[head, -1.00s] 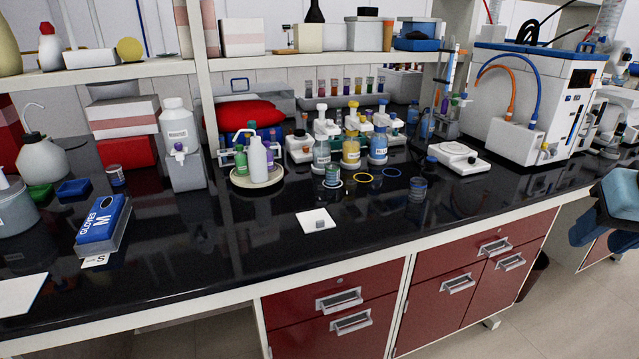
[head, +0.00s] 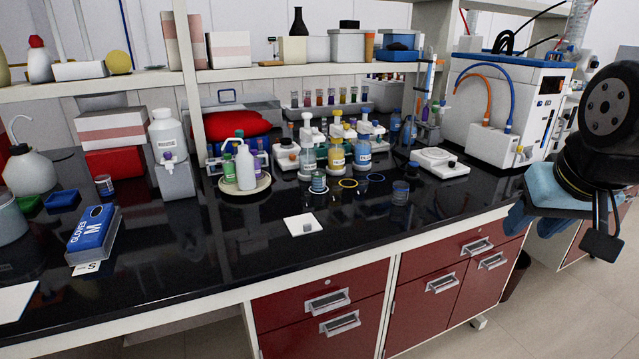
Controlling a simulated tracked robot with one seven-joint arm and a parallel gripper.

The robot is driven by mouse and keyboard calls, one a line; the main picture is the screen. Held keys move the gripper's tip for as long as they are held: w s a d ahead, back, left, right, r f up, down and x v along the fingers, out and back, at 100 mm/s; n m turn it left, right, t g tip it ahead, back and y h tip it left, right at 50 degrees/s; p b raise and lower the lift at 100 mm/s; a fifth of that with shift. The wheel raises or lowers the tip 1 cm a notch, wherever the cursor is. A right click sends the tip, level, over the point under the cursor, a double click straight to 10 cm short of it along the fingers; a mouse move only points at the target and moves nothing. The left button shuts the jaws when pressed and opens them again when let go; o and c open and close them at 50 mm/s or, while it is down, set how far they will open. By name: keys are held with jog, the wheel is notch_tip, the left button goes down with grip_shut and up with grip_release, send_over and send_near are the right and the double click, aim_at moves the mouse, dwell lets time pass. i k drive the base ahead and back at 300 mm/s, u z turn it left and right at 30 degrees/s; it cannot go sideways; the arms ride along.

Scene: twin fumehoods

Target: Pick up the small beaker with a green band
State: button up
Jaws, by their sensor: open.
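A small clear beaker with a greenish band (head: 318,182) stands upright on the black bench, in front of the reagent bottles. A similar small beaker with a blue band (head: 400,192) stands to its right. My gripper (head: 533,220) is at the right, in front of the bench's front edge and well apart from both beakers. Its light-blue jaws are open and appear empty; the black wrist hides part of them.
A white square pad (head: 303,225) lies in front. Several bottles (head: 335,156) stand close behind, a white balance (head: 439,162) to the right. A wash bottle (head: 245,168) stands left. The front bench strip is mostly clear.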

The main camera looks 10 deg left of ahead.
aim_at(318, 180)
jog(key=z, duration=0.1)
jog(key=i, duration=1)
jog(key=u, duration=0.1)
